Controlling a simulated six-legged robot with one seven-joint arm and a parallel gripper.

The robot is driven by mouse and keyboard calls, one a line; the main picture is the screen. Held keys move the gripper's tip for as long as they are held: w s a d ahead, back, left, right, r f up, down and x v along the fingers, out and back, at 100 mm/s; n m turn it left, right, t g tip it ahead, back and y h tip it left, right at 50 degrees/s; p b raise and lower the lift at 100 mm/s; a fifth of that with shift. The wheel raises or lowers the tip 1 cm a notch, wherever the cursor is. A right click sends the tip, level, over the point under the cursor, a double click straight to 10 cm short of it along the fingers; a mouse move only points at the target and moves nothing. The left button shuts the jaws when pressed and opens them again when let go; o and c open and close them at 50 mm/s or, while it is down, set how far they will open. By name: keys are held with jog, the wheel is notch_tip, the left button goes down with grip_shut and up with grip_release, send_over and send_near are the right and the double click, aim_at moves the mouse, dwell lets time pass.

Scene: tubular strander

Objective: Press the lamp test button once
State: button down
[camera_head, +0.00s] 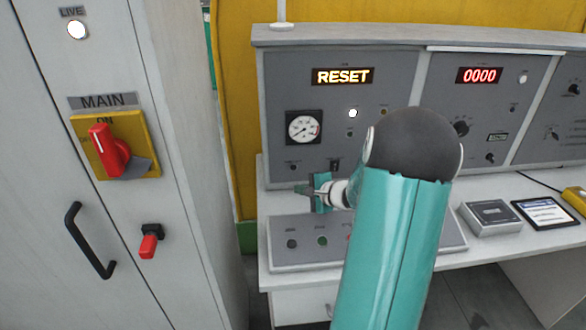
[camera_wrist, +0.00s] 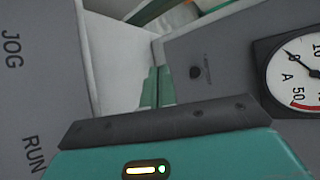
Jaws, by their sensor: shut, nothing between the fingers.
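A small dark round button (camera_head: 292,167) sits on the grey upright panel, below the gauge; its label is too small to read, so I cannot tell whether it is the lamp test button. The wrist view shows a dark button (camera_wrist: 195,72) with a tiny label, left of the gauge. My gripper (camera_head: 304,190) is shut and empty, in front of the panel's lower left, appearing just below and right of that button. My arm hides part of the panel.
A round gauge (camera_head: 304,127), a lit RESET display (camera_head: 343,76) and a red 0000 display (camera_head: 479,75) are on the panel. A sloped button box (camera_head: 290,258) lies below my gripper. A cabinet with a red MAIN switch (camera_head: 105,148) stands close on the left.

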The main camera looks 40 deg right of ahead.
jog(key=w+d, duration=0.4)
jog(key=w, duration=0.2)
jog(key=shift+w, duration=0.15)
jog(key=shift+w+d, duration=0.1)
jog(key=shift+d, duration=0.05)
dwell(1.8)
jog(key=shift+w+d, duration=0.15)
jog(key=shift+w, duration=0.1)
jog(key=shift+w+d, duration=0.2)
jog(key=shift+w, duration=0.1)
dwell(0.7)
dwell(0.4)
jog(key=shift+s+a, duration=0.4)
jog(key=shift+s, duration=0.25)
jog(key=shift+s+a, duration=0.1)
jog(key=s+a, duration=0.1)
jog(key=s, duration=0.1)
jog(key=s+a, duration=0.1)
jog(key=s, duration=0.1)
jog(key=shift+a, duration=0.35)
